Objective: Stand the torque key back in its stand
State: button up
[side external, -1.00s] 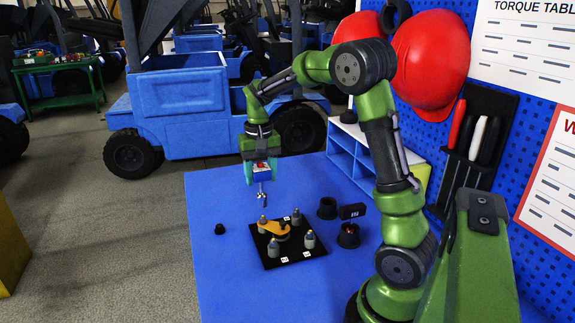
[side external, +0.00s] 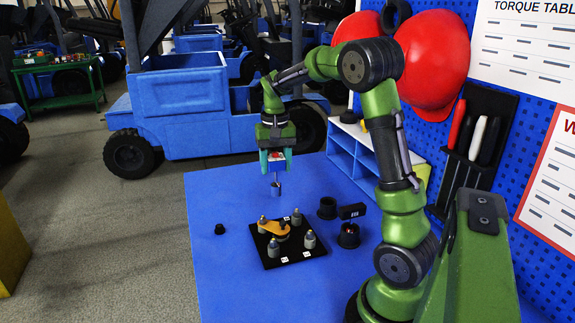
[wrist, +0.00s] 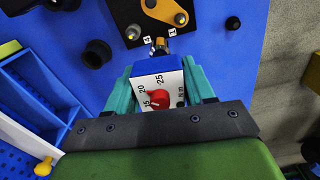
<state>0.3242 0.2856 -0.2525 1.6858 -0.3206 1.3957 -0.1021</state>
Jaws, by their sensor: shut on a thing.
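My gripper (side external: 277,170) is shut on the torque key (wrist: 157,82), a block with a white dial face, a red pointer and a short metal shaft. In the wrist view the key sits between the teal fingers of my gripper (wrist: 159,92). In the side view the key's shaft (side external: 276,188) points down, above the blue table and beyond the black plate. An open black cup (side external: 327,208), which may be the stand, is on the table to the lower right of the key, apart from it. It also shows in the wrist view (wrist: 97,53).
A black plate (side external: 270,261) carries several grey posts and an orange arm (side external: 273,230). A second black cup (side external: 348,236) has a small display (side external: 352,211) beside it. A small black knob (side external: 219,229) lies at left. A blue-white shelf (side external: 352,153) stands at the table's right.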

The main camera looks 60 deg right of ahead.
jog(key=s+d, duration=1.1)
jog(key=d, duration=0.1)
notch_tip(320, 180, down, 10)
jog(key=n, duration=0.1)
jog(key=shift+d+r, duration=0.15)
jog(key=shift+d, duration=0.05)
jog(key=shift+s, duration=0.1)
jog(key=shift+f, duration=0.6)
jog(key=o, duration=1.4)
